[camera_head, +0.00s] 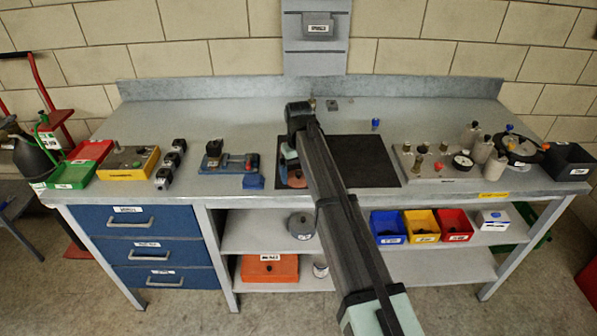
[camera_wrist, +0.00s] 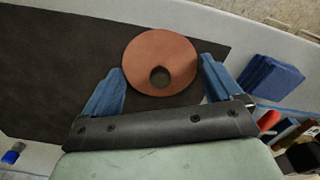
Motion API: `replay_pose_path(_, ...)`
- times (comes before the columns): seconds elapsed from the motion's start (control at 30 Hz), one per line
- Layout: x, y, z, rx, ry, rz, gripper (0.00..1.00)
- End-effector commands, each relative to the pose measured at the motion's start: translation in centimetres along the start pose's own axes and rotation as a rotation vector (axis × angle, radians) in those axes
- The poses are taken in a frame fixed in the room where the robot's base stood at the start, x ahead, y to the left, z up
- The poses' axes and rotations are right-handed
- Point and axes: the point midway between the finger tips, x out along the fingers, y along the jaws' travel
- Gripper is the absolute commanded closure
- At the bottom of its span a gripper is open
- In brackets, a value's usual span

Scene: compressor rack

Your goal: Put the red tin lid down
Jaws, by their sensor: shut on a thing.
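The red tin lid (camera_wrist: 150,52) is a round, flat, reddish-brown disc with a dark round spot near its near edge. It sits between the two blue fingers of my gripper (camera_wrist: 162,66) in the wrist view, and the gripper is shut on it. In the head view, part of the lid (camera_head: 296,180) shows at the left edge of the black mat (camera_head: 368,160), beside my arm, which hides much of the gripper. The lid is over the mat; I cannot tell whether it touches it.
A blue fixture (camera_head: 230,162) and a small blue block (camera_head: 253,182) stand just left of the mat. A blue-capped item (camera_head: 375,124) stands behind it. A grey plate with fittings (camera_head: 440,165) is at right. The mat's right part is clear.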

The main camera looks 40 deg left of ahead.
Motion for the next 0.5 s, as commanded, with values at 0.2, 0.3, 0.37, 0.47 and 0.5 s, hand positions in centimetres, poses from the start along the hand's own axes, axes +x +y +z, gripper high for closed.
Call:
replay_pose_path(0.2,0.01,0.00,0.00,0.000,0.000,0.000,0.40)
replay_pose_path(0.3,0.27,0.00,0.00,0.000,0.000,0.000,0.40)
replay_pose_path(0.37,0.22,0.00,0.00,0.000,0.000,0.000,0.02)
replay_pose_path(0.47,0.21,0.00,0.00,0.000,0.000,0.000,0.00)
replay_pose_path(0.5,0.21,0.00,0.00,0.000,0.000,0.000,0.00)
